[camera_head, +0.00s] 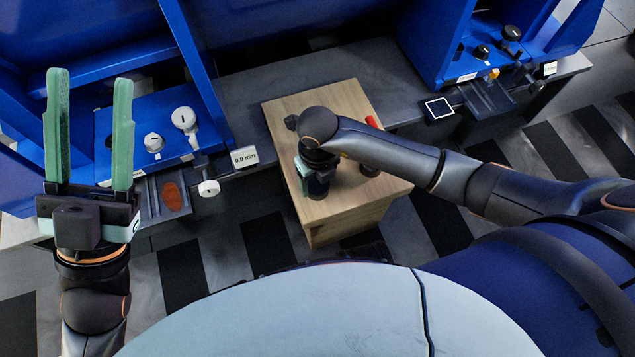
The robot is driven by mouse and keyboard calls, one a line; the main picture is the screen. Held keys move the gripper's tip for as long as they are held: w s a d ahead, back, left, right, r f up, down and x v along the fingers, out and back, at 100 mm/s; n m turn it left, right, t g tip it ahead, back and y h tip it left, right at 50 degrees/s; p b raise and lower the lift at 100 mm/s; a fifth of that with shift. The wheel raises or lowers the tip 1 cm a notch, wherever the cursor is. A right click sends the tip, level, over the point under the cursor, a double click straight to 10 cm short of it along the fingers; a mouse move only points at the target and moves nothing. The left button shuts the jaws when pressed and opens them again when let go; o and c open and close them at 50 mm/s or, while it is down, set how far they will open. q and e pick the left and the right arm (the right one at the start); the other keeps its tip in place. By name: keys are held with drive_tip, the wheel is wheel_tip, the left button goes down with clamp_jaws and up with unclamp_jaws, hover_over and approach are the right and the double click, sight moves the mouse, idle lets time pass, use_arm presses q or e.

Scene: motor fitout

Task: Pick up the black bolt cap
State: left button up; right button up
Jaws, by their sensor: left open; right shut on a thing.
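My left gripper (90,78) stands upright at the left with its two green fingers wide apart and nothing between them. My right gripper (318,185) points down over the wooden box (345,212). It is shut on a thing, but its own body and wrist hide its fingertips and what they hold. Black caps (512,33) (482,52) sit on the right blue fixture. A small dark piece (291,121) lies near the box's left edge. I cannot tell which of these is the bolt cap.
A red piece (373,122) and a dark red-topped piece (369,170) are on the box, close to my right arm. The box's front right top is bare.

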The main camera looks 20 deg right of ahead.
drive_tip(key=c, duration=0.7)
